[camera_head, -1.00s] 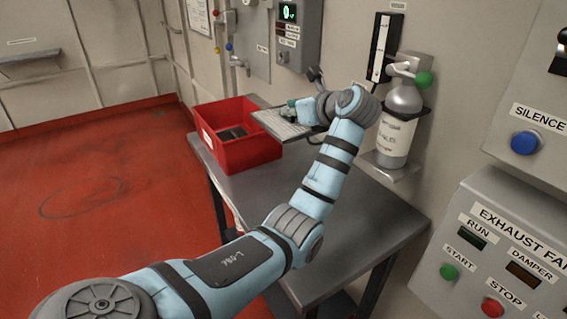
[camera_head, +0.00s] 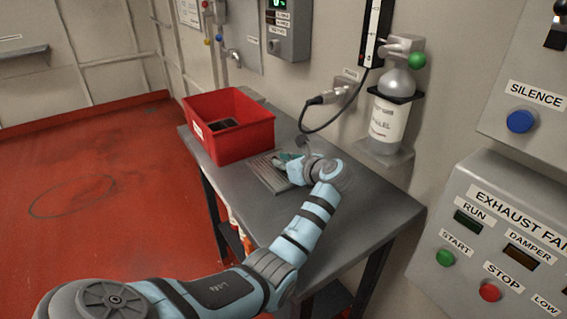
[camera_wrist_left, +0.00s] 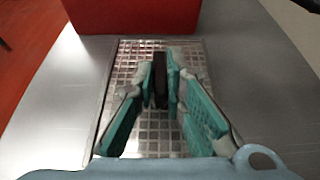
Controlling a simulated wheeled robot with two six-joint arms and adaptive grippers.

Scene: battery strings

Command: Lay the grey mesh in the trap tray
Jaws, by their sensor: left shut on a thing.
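The grey mesh (camera_head: 264,174) is a flat gridded panel low over the grey table, just right of the red bin. In the left wrist view the mesh (camera_wrist_left: 150,134) fills the middle, with a pale metal border around its grid. My left gripper (camera_head: 284,160) is over it, its teal fingers (camera_wrist_left: 164,82) closed on a dark upright tab between them. I cannot tell a separate trap tray from the mesh and its border, nor whether the mesh rests on anything. My right gripper is not in view.
The red bin (camera_head: 245,146) with dark items inside stands at the table's far left. A gas bottle (camera_head: 390,115) and a cable plug (camera_head: 330,97) are on the wall at right. The front of the table (camera_head: 350,215) is clear.

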